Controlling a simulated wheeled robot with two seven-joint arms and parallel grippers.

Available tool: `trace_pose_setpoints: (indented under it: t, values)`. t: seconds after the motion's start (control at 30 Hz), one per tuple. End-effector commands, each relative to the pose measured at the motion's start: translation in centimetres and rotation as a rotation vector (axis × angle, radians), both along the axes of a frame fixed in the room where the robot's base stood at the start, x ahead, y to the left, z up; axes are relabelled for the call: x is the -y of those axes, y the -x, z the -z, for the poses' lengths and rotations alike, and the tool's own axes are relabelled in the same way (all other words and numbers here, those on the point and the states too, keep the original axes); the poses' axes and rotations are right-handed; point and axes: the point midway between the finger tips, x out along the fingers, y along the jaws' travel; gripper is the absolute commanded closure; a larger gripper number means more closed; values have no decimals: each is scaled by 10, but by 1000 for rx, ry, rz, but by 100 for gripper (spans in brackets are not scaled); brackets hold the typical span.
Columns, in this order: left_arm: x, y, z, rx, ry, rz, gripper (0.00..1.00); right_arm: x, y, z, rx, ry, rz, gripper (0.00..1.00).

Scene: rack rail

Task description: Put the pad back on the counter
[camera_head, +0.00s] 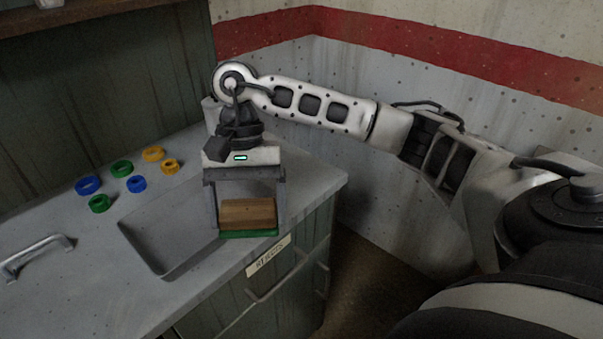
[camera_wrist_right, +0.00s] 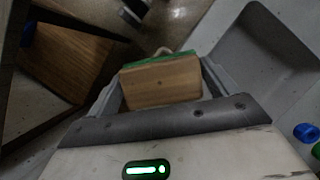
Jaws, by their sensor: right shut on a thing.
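The pad looks like a wooden block (camera_head: 248,213) with a green layer (camera_head: 248,234) along its bottom. My right gripper (camera_head: 246,212) points down and is shut on it, one finger on each side. The pad is over or at the front edge of the grey counter (camera_head: 315,178), right of the sink. I cannot tell whether it touches the counter. In the right wrist view the block (camera_wrist_right: 162,84) sits between the fingers, with the green layer (camera_wrist_right: 158,60) along its far edge. My left gripper is out of view.
A sink basin (camera_head: 160,255) is sunk into the counter left of the pad. Several blue, green and yellow rings (camera_head: 122,169) lie behind it. A metal handle (camera_head: 38,252) is at the left. Below the counter front are a label (camera_head: 268,258) and drawer handles. A wall stands behind.

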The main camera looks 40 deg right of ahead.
Motion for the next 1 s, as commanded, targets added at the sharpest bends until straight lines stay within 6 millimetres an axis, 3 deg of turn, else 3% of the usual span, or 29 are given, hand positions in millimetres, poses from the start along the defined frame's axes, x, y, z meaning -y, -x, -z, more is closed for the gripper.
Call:
trace_pose_setpoints:
  t: [0.2,0.6,0.8,1.0]
  values:
    - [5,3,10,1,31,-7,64,39,1,-7,3,3,746,36]
    - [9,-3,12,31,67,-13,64,92,7,-37,11,-1,1908,36]
    - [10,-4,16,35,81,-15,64,113,12,-53,6,-11,2393,36]
    - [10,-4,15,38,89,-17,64,127,18,-65,2,-9,2702,36]
